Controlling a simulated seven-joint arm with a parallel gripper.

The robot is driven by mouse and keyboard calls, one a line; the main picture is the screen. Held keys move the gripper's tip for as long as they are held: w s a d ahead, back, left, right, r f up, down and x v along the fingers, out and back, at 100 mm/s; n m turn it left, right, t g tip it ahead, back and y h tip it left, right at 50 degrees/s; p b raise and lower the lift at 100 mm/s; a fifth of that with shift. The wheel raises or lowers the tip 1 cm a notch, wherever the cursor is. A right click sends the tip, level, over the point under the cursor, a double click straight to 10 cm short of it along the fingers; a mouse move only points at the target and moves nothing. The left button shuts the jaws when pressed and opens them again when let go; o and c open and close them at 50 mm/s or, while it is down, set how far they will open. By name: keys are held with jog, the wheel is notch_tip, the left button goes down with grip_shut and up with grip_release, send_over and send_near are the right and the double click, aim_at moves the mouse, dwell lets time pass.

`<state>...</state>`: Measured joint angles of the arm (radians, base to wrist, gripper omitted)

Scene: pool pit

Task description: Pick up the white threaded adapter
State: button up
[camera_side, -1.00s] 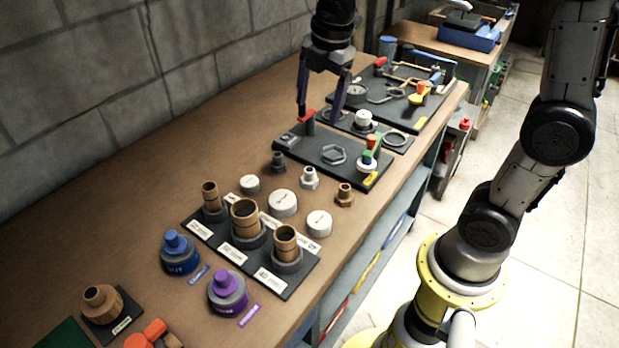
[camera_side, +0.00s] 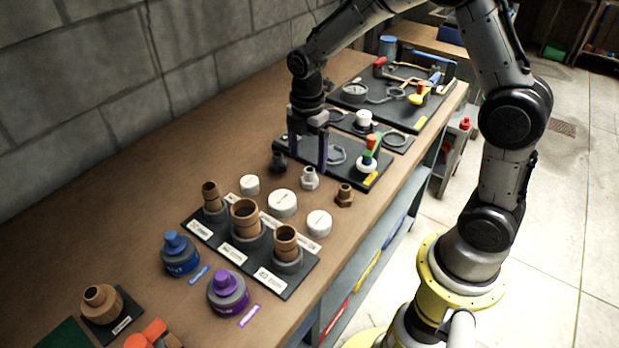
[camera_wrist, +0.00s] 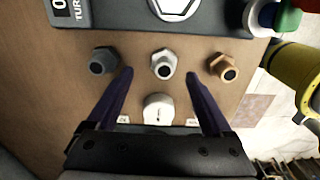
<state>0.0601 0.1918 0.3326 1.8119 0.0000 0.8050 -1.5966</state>
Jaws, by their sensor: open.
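The white threaded adapter (camera_side: 310,178) stands on the wooden bench between a dark grey adapter (camera_side: 277,161) and a brown one (camera_side: 344,194). In the wrist view the white adapter (camera_wrist: 163,64) lies just beyond and between the fingertips, touched by neither. My gripper (camera_side: 308,165) is open and empty, its purple fingers pointing down over the bench near the black board's front edge. In the wrist view the gripper (camera_wrist: 158,74) has the dark grey adapter (camera_wrist: 103,61) outside its left finger and the brown adapter (camera_wrist: 223,67) outside its right finger.
White round caps (camera_side: 282,203) stand in front of the adapters. A black board (camera_side: 360,165) with a hexagon outline and coloured fittings lies behind. Brown pipe pieces (camera_side: 246,217) stand on a labelled rack (camera_side: 215,240). Blue (camera_side: 180,255) and purple (camera_side: 228,292) capped pieces stand nearer.

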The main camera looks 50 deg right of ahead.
aim_at(309, 170)
jog(key=f, duration=0.5)
jog(key=shift+s+a, duration=0.1)
jog(key=shift+s, duration=0.2)
grip_shut()
